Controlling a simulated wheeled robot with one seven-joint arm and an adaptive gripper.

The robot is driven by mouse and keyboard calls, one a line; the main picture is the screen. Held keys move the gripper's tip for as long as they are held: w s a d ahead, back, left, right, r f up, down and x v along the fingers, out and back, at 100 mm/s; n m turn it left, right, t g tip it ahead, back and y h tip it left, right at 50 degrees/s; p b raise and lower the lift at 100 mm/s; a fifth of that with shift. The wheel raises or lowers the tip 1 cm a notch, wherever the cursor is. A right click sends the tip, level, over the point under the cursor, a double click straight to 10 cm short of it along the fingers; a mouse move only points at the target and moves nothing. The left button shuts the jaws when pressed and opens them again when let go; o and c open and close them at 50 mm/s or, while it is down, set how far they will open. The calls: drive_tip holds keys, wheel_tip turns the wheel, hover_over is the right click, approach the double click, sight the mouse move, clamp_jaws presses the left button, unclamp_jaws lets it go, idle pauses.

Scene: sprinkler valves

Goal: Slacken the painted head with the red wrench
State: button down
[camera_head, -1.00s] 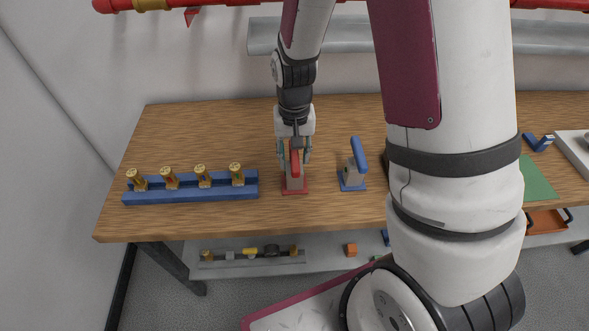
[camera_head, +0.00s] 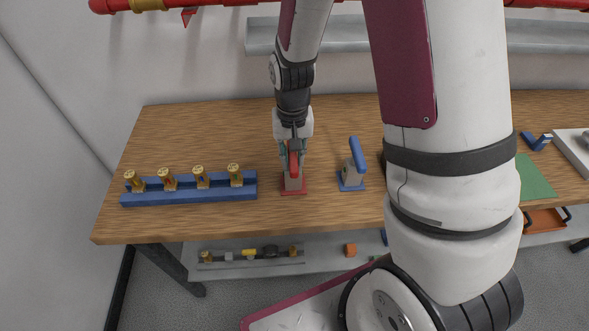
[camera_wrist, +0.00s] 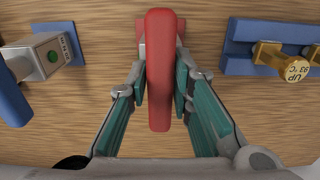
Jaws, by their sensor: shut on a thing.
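The red wrench (camera_head: 293,165) stands in its red-based holder (camera_head: 294,191) on the wooden table, and its red handle (camera_wrist: 160,70) fills the middle of the wrist view. My gripper (camera_head: 293,149) is over it, pointing down, with its teal-padded fingers shut on the handle from both sides. A blue rack (camera_head: 190,195) to the left holds several brass sprinkler heads (camera_head: 235,174). One head (camera_wrist: 296,68) shows in the wrist view at right, with "UP" and "93 °C" on its face. I cannot tell which head is the painted one.
A blue wrench (camera_head: 357,155) in a similar holder stands just right of the red one. A green mat (camera_head: 535,178) lies farther right. Red pipe (camera_head: 140,4) runs along the wall. The table between the rack and the back edge is clear.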

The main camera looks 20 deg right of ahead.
drive_tip(key=shift+r, duration=0.1)
drive_tip(key=shift+r+p, duration=2.25)
drive_tip(key=shift+r, duration=1.65)
